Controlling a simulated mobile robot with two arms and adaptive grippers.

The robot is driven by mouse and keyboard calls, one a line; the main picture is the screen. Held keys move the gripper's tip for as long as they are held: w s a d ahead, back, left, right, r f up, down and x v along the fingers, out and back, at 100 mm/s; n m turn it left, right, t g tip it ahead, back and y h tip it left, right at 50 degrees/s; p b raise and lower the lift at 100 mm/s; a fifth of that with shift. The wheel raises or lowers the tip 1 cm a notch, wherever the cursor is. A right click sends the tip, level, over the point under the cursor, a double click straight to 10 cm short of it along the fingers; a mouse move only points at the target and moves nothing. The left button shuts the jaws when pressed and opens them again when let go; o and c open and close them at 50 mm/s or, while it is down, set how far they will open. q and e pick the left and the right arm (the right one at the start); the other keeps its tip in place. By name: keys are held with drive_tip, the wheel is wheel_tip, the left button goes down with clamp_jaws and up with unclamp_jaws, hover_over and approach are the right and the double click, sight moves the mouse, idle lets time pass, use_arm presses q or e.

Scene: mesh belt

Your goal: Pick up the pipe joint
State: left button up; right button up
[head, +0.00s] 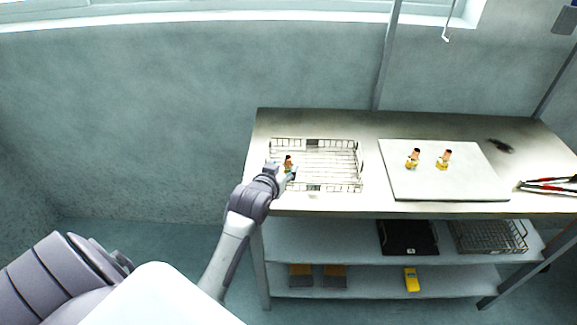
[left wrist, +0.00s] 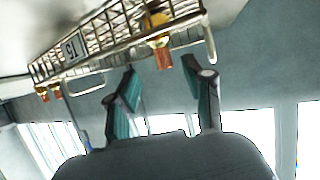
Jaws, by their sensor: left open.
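A small pipe joint (head: 288,161) with a copper end and a yellow part is at the left side of the wire basket (head: 361,172). My left gripper (head: 286,173) is open at the basket's near left corner, close to this joint. In the left wrist view, the joint (left wrist: 158,34) shows beyond and between the two spread teal fingers (left wrist: 160,68), with its copper end toward them. I cannot tell whether a finger touches it. Two similar joints, a left one (head: 413,159) and a right one (head: 444,159), stand on the white board (head: 450,190). My right gripper is out of view.
The basket stands on the workbench (head: 340,122), and its wire rim rises near my left gripper. Red-handled pliers (head: 548,186) and a dark object (head: 499,145) lie at the right. Lower shelves hold a black tray (head: 407,238), another wire basket (head: 488,237) and a yellow device (head: 411,279).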

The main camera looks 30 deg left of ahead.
sight(287, 162)
use_arm(q)
drive_tip(key=shift+a+p+x, duration=0.2)
drive_tip(key=shift+p+x, duration=0.55)
drive_tip(key=shift+x, duration=2.6)
drive_tip(key=shift+s, duration=0.15)
drive_tip(key=shift+c, duration=0.7)
clamp_jaws()
